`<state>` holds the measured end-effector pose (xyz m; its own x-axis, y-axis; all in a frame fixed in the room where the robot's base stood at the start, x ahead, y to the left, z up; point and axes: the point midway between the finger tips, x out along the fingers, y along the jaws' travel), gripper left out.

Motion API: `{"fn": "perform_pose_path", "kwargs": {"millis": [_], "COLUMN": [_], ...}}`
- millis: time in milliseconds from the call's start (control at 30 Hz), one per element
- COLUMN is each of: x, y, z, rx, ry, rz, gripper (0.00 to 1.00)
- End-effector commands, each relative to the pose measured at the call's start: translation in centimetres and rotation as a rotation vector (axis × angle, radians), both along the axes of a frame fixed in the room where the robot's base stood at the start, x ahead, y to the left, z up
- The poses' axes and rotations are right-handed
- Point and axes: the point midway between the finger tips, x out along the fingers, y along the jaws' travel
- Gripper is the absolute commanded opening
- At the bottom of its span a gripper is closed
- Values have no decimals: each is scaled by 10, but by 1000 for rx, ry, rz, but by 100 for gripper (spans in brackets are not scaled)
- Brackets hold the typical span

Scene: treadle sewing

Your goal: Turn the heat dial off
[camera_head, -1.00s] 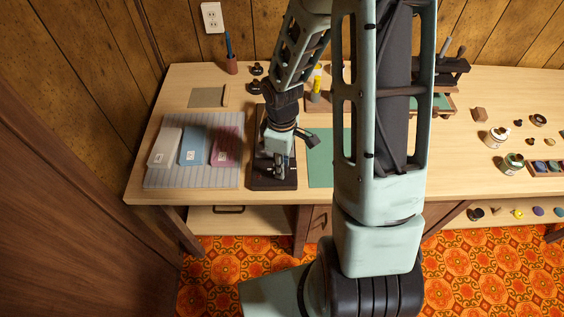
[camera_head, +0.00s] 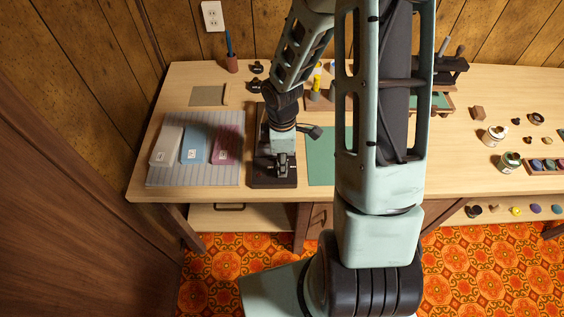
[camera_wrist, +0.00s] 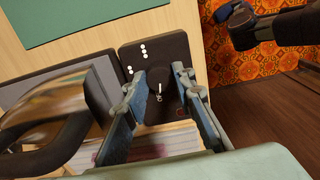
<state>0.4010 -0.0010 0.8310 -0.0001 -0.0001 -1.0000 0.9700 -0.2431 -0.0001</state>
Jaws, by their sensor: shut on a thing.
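The heat dial (camera_wrist: 158,76) is a dark round knob with a white pointer line, on the dark base plate (camera_wrist: 138,52). Clusters of white dots mark the plate beside it. The pointer faces away from the dots, toward a small pale mark at the lower edge in the wrist view. My gripper (camera_wrist: 160,92) has one finger on each side of the dial and is shut on it. In the head view my gripper (camera_head: 283,168) is low over the front of the base plate (camera_head: 260,183) and hides the dial.
A shiny metal body with a dark handle (camera_wrist: 68,145) stands close beside my left finger in the wrist view. Folded cloths (camera_head: 195,143) lie on a striped mat (camera_head: 158,178) left of the plate. A green mat (camera_head: 320,165) lies right. The table's front edge is close.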

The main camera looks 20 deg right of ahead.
Motion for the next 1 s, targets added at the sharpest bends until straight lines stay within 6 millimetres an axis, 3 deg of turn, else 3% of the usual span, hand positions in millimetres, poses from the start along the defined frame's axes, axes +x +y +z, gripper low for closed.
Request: {"fn": "perform_pose_path", "kwargs": {"millis": [100,133,267,667,1000], "x": [1,1,1,1,2], "y": [0,0,0,0,-1], "z": [0,0,0,6,62], "rx": [0,0,0,0,-2], "ry": [-2,-2,-2,-2,-7], "rz": [0,0,-1,-2,-3], "gripper": [0,26,40,42,42]}}
